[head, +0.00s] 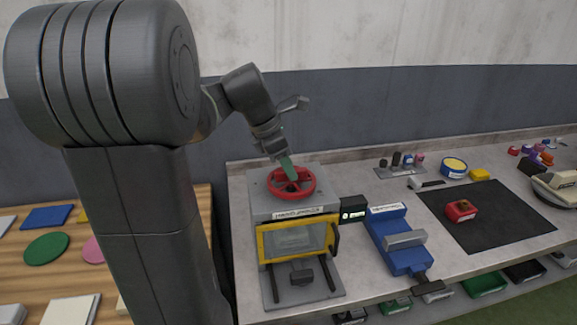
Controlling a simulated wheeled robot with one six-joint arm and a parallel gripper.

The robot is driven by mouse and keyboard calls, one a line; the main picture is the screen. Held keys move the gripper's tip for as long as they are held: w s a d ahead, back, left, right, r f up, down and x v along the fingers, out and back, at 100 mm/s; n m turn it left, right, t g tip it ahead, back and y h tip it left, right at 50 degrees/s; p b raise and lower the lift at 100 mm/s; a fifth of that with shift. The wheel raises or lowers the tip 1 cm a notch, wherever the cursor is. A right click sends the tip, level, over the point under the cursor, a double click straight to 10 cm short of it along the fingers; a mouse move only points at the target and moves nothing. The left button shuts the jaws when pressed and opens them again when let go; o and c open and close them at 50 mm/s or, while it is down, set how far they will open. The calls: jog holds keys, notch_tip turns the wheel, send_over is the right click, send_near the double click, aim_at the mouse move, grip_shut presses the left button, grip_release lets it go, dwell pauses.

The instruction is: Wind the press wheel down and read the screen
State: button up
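The press (285,215) is a grey machine with a yellow-framed clear front (258,243), standing at the left end of the bench. Its red press wheel (306,193) lies flat on top. My gripper (289,172) comes down from above, with its greenish fingertips at the wheel, near the hub. Whether the fingers touch or grip the wheel cannot be told. A small dark block (302,277) sits low at the front of the press. The small black screen (353,210) is fixed at the press's right side; its light marks are too small to read.
A blue vise (405,262) stands close to the right of the press. A red block (461,211) lies on a black mat (500,225). Yellow tape (454,166) and small items stand behind. A wooden table (180,215) with coloured flat shapes is at left.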

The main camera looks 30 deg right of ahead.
jog(key=shift+s+d+f, duration=0.1)
jog(key=shift+d+f, duration=0.1)
jog(key=shift+f, duration=0.3)
grip_shut()
jog(key=shift+r+p, duration=0.1)
jog(key=shift+p, duration=0.2)
